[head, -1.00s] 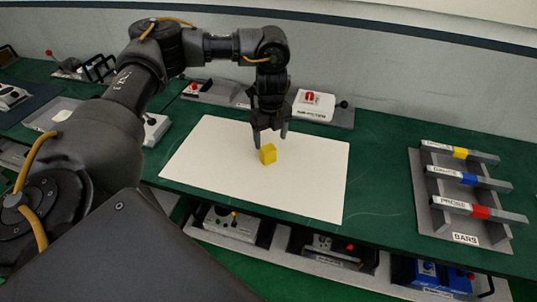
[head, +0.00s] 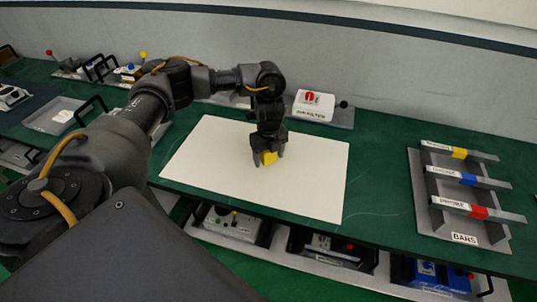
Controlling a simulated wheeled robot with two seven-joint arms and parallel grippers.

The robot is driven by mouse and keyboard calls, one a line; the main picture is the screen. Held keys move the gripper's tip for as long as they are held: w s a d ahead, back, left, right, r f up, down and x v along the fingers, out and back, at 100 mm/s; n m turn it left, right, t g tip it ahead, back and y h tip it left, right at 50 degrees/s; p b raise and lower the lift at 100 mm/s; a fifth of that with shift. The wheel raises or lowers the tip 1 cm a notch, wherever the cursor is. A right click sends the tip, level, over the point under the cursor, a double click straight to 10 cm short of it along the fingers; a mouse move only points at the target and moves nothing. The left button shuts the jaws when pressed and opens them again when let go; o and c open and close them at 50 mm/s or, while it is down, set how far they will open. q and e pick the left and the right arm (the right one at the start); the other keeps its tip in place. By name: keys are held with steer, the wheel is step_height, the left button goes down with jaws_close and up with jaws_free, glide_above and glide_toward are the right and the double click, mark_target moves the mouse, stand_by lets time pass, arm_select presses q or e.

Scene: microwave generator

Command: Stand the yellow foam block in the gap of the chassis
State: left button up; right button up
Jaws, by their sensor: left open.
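I cannot make out which thing is the chassis with the gap. My right gripper is not in view.
A grey rack (head: 455,195) labelled BARS, holding bars with yellow, blue and red bands, stands at the right. A white box with a red switch (head: 313,104) stands behind the board. Several devices sit on a lower shelf in front.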

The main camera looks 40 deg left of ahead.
arm_select(q)
steer(key=shift+c, duration=0.4)
steer(key=c, duration=1)
steer(key=shift+r, duration=0.1)
steer(key=shift+c, duration=0.2)
